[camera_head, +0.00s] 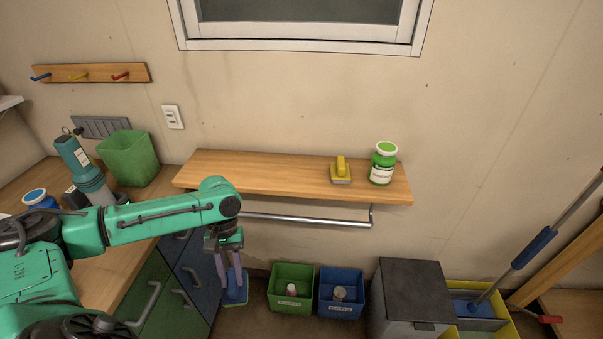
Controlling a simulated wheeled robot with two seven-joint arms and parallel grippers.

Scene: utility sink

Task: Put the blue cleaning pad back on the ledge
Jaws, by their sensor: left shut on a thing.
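The blue cleaning pad (236,289) hangs low in front of the cabinet, below the ledge's left end. My left gripper (233,268) points down and is shut on the blue pad; its fingers hide part of the pad. The wooden ledge (265,175) runs along the wall above and to the right of the gripper. My left arm crosses in front of the ledge's left end. My right gripper is not in view.
On the ledge's right part stand a yellow-handled pad (341,171) and a green-lidded jar (384,164). A metal rail (300,219) runs under the ledge. Below are a green bin (291,288), a blue bin (340,292) and a grey box (408,295). The ledge's left and middle are clear.

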